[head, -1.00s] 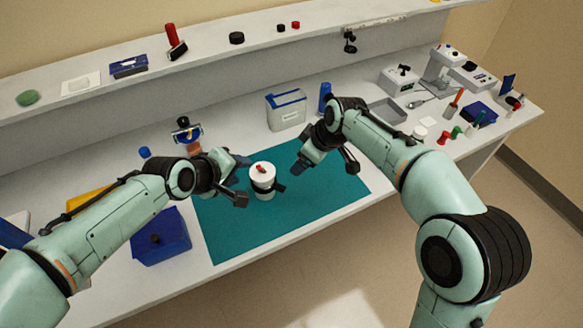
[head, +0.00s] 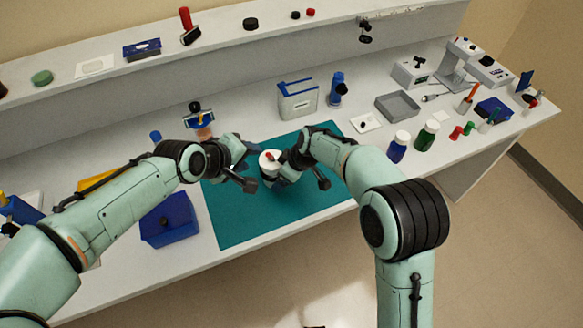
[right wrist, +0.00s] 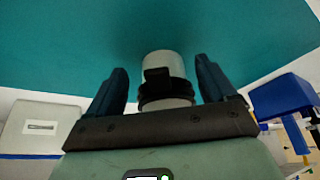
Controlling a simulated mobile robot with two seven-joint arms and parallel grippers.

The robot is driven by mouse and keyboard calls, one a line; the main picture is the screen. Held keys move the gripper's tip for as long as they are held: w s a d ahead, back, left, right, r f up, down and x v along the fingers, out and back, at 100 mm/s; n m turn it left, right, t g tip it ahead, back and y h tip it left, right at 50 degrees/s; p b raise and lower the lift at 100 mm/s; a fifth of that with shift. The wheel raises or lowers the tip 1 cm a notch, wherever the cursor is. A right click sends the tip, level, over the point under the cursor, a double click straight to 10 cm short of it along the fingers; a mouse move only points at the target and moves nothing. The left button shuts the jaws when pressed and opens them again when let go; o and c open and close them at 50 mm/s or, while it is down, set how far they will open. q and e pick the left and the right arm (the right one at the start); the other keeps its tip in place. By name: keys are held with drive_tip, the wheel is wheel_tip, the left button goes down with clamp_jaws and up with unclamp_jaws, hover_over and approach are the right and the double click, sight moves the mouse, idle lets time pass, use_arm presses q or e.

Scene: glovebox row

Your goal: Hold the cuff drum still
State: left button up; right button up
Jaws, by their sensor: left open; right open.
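The cuff drum (head: 268,158) is a white upright cylinder with a red piece on top and a dark band. It stands on the teal mat (head: 235,225). My right gripper (head: 283,175) is at the drum's right side and hides part of it. In the right wrist view, the drum (right wrist: 163,66) shows between the two open fingers of my right gripper (right wrist: 160,78), with a gap on both sides. A black block juts from the drum there. My left gripper (head: 247,150) is open and empty, just left of the drum.
A blue box (head: 168,220) sits left of the mat. A white-and-blue container (head: 298,100) and a blue bottle (head: 337,90) stand behind it. A blue jar (head: 398,147) and green jar (head: 427,135) stand to the right. The front of the mat is clear.

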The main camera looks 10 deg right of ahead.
drive_tip(key=shift+w+a+f, duration=0.2)
drive_tip(key=shift+a+f, duration=0.05)
drive_tip(key=shift+f, duration=0.4)
clamp_jaws()
idle(0.7)
use_arm(q)
drive_tip(key=shift+a, duration=0.15)
clamp_jaws()
drive_tip(key=w+a+m+g+h, duration=0.2)
drive_tip(key=w+a+m, duration=0.1)
drive_tip(key=a+m, duration=0.6)
drive_tip(key=shift+f, duration=0.3)
